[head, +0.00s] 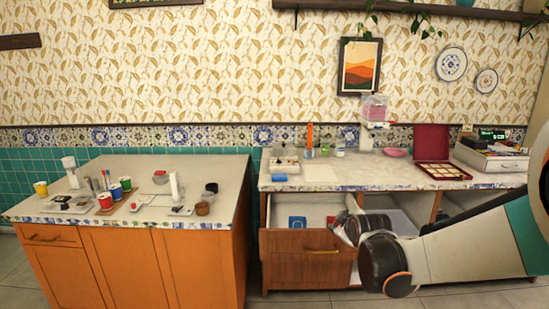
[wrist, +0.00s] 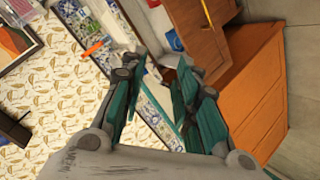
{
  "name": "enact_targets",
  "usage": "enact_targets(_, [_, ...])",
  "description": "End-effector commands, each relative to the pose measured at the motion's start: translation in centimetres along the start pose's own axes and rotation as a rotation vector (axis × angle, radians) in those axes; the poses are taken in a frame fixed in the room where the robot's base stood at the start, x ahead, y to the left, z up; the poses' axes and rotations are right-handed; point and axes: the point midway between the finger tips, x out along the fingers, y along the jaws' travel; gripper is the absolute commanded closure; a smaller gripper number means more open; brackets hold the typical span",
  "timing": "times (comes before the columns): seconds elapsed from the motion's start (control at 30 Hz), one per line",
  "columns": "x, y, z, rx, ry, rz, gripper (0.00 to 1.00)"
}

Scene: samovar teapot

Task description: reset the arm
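My gripper (head: 345,228) shows in the head view at the end of my arm, which reaches in from the right edge. It is in front of the right counter, by the right side of the pulled-out drawer (head: 305,243). From this view I cannot tell if it touches the drawer. In the wrist view my gripper (wrist: 158,80) has its two teal fingers spread apart with nothing held between them. The wrist view is strongly tilted, with the wall at left and the orange cabinet (wrist: 255,90) at right.
The drawer holds a blue item (head: 297,222) and a small red one (head: 331,219). The right counter (head: 350,174) bears an open red box (head: 431,142), a pink bowl (head: 395,152) and a dispenser (head: 374,108). The left counter (head: 225,175) holds cups and spools. Floor shows between the counters.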

Motion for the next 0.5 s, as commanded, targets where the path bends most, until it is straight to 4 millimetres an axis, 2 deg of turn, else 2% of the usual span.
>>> enact_targets(0.03, [-1.9,0.0,0.0,0.034,-0.011,-0.012,0.71])
enact_targets(0.1, [-4.2,-0.1,0.2,0.088,-0.03,-0.03,0.71])
enact_targets(0.27, [-9.4,-0.9,0.9,0.211,-0.075,-0.067,0.71])
enact_targets(0.5, [-17.0,-3.1,3.0,0.394,-0.152,-0.113,0.71])
